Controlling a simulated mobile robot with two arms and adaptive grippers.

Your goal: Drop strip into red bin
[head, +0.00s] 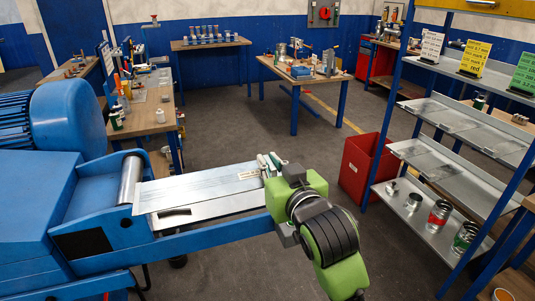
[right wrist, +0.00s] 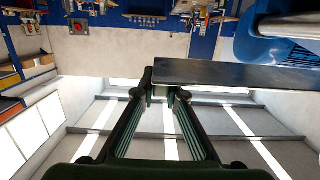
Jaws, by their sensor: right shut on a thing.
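The strip (head: 195,187) is a long flat grey metal sheet at the outfeed of a blue machine, its left end close to the machine's roller (head: 130,178). My right gripper (head: 270,164) is shut on the strip's right end. In the right wrist view the strip (right wrist: 235,74) runs from between the fingertips (right wrist: 163,91) off to the right, looking dark from this side. The red bin (head: 357,172) stands on the floor to the right of and beyond my right gripper, beside the shelf rack. My left gripper is not in view.
The blue machine (head: 35,215) fills the left side, with its frame rail (head: 215,232) below the strip. A metal shelf rack (head: 440,170) with cans and signs stands right of the bin. Workbenches (head: 300,85) stand behind. Floor between the strip and the bin is clear.

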